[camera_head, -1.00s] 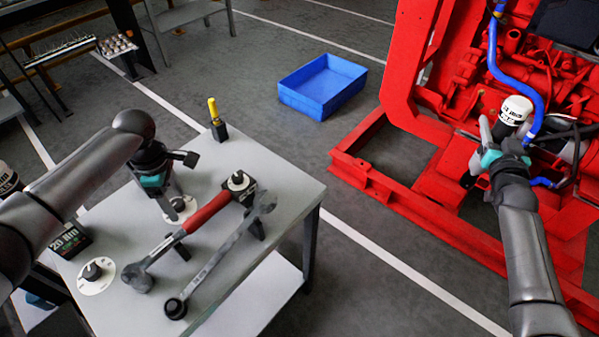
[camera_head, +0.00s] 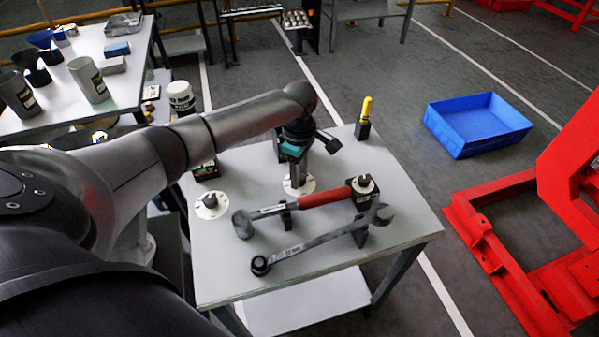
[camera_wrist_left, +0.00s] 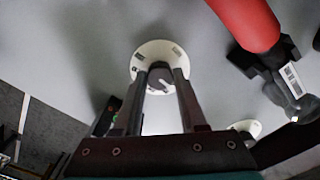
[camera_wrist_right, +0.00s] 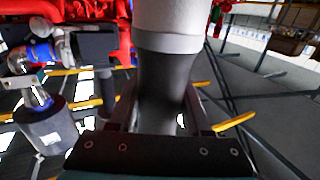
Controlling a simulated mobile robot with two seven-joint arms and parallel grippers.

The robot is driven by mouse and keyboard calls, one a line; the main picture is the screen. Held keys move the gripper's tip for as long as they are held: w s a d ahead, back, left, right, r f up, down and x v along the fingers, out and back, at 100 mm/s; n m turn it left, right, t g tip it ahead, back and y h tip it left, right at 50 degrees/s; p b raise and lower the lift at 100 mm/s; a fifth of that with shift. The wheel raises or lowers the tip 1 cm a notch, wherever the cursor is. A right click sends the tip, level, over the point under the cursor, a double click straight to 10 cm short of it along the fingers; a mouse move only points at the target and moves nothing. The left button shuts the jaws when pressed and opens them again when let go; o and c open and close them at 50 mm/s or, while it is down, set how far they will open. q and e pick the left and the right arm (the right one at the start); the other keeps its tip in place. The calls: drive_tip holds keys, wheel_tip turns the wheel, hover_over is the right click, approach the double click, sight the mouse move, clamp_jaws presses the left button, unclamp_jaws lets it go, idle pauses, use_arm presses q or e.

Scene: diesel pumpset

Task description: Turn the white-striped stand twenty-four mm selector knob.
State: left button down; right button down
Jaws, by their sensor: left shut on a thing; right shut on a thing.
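In the left wrist view, a dark round knob (camera_wrist_left: 160,74) with a light stripe sits on a white dial plate (camera_wrist_left: 150,50) with small marks. My left gripper (camera_wrist_left: 163,80) points down at the table, one finger on each side of this knob, shut on it. In the head view, the left gripper (camera_head: 297,172) hides the knob above its white dial plate (camera_head: 299,187). Another dark knob on a white dial (camera_head: 211,205) is at the table's left. My right gripper (camera_wrist_right: 160,115) is shut on a dark cylinder with a white top (camera_wrist_right: 165,80).
A black block (camera_head: 364,193) with a white-based knob and a yellow-topped tool (camera_head: 366,110) stand on the grey table (camera_head: 400,225). A blue crate (camera_head: 470,142) is on the floor.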

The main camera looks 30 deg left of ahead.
use_arm(q)
drive_tip(key=shift+r+p, duration=0.15)
drive_tip(key=shift+p, duration=0.75)
drive_tip(key=m+p, duration=0.2)
drive_tip(key=p, duration=0.4)
drive_tip(key=shift+d+m+p, duration=0.1)
drive_tip(key=shift+m+p, duration=0.2)
drive_tip(key=shift+p, duration=0.05)
drive_tip(key=shift+m+p, duration=1.1)
drive_tip(key=shift+p, duration=0.05)
drive_tip(key=m+p, duration=0.1)
drive_tip(key=m, duration=0.2)
drive_tip(key=shift+m, duration=0.3)
drive_tip(key=m, duration=0.8)
drive_tip(key=shift+m+p, duration=0.4)
drive_tip(key=shift+w+m, duration=0.1)
drive_tip(key=shift+m, duration=1.7)
